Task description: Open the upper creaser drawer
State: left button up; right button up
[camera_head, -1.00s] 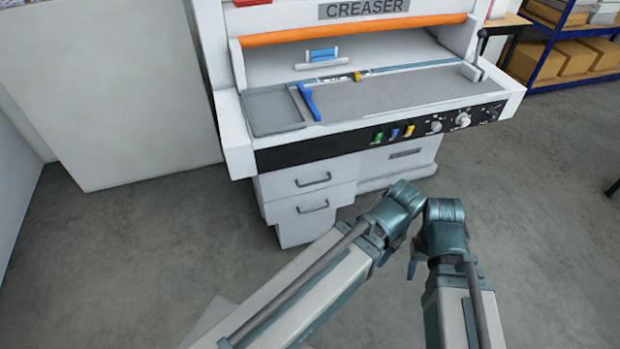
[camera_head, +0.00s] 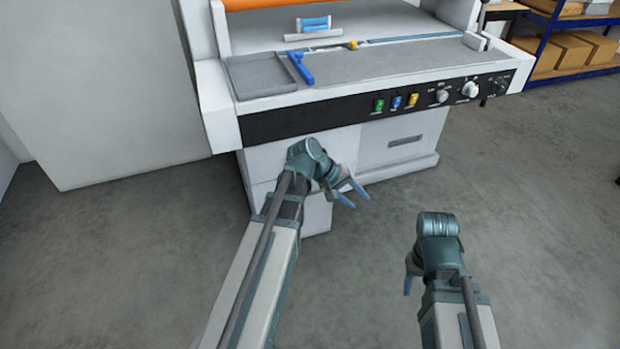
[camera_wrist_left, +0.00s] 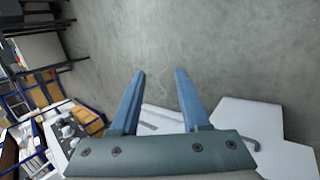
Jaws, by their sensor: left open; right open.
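The creaser (camera_head: 345,125) stands ahead in the head view, with a drawer unit under its left side. The upper drawer's front (camera_head: 264,165) is partly visible; my left arm hides its handle. The lower drawer's front (camera_head: 317,214) shows below the arm. My left gripper (camera_head: 357,198) is open and empty, in front and to the right of the drawers, its fingers pointing right. In the left wrist view the open fingers (camera_wrist_left: 160,80) point over bare floor. A grey handle (camera_wrist_left: 248,138) on a white front shows right of them; which drawer it belongs to I cannot tell. My right gripper (camera_head: 408,278) is open, low over the floor.
The creaser's control panel (camera_head: 440,98) with knobs and coloured switches juts out above the drawers. A white panel (camera_head: 100,90) stands at the left. A blue shelf with boxes (camera_head: 575,50) is at the back right. The grey floor (camera_head: 530,200) is clear to the right.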

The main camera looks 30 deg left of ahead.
pick_arm(q)
jog(key=w+a+f+n+t+b, duration=0.25)
jog(key=a+n+b, duration=0.2)
jog(key=a, duration=0.55)
jog(key=w+a+f+n+t+b, duration=0.2)
jog(key=a+n+t+b, duration=0.3)
jog(key=a, duration=0.4)
jog(key=w+a+f+n+t+b, duration=0.2)
jog(key=a+n+t+b, duration=0.1)
jog(key=a+b, duration=0.55)
jog(key=shift+m, duration=0.25)
jog(key=x, duration=0.8)
jog(key=a+b+x, duration=0.1)
jog(key=x, duration=0.4)
jog(key=shift+w+f, duration=0.2)
jog(key=shift+w, duration=0.1)
jog(key=shift+c, duration=0.2)
grip_shut()
jog(key=shift+g, duration=0.25)
